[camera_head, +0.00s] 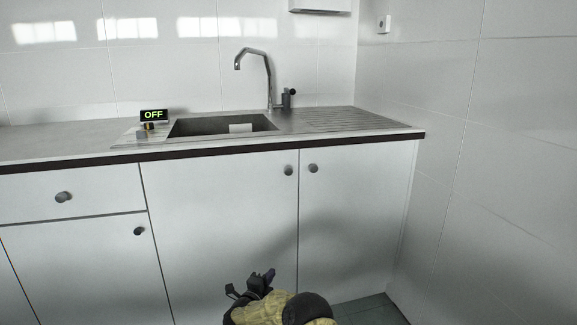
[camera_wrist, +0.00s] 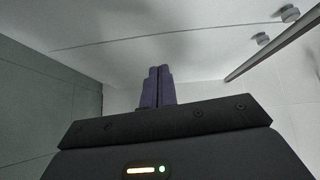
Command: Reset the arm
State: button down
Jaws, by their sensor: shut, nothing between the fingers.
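My gripper (camera_head: 262,278) is low in front of the white sink cabinet, near the bottom middle of the head view. In the wrist view its two dark purple fingers (camera_wrist: 157,87) are together, with nothing between them. My arm shows only in part at the bottom edge of the head view. The gripper appears apart from the cabinet doors (camera_head: 222,225), though the exact gap is hard to tell.
A countertop (camera_head: 65,143) holds a sink (camera_head: 200,126) with a tall faucet (camera_head: 268,75). A small sign reading OFF (camera_head: 153,115) stands left of the sink. Round knobs (camera_head: 289,170) stick out from the cabinet fronts. A tiled wall (camera_head: 500,180) closes off the right side.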

jog(key=s+d+r+n+g+y+p, duration=0.1)
jog(key=s+r+n+g+y+p, duration=0.15)
jog(key=r+n+y, duration=0.35)
jog(key=s+d+r+n+g+y+p, duration=0.1)
jog(key=s+r+n+y, duration=0.3)
jog(key=r+n, duration=0.45)
jog(key=s+d+r+n+g+h+p, duration=0.1)
jog(key=s+d+n+g, duration=0.15)
jog(key=s+d, duration=0.7)
jog(key=s+d+r+n+g+h+p, duration=0.15)
jog(key=s+d+g, duration=0.25)
jog(key=s, duration=1.1)
jog(key=s+d+r+n+g+h+p, duration=0.15)
jog(key=s+d+n+g, duration=0.35)
jog(key=s, duration=0.8)
notch_tip(320, 180, up, 38)
jog(key=w+d+m+t+y+p, duration=0.1)
jog(key=m+p, duration=0.1)
jog(key=p, duration=3.5)
jog(key=shift+f, duration=0.15)
jog(key=shift+d, duration=0.1)
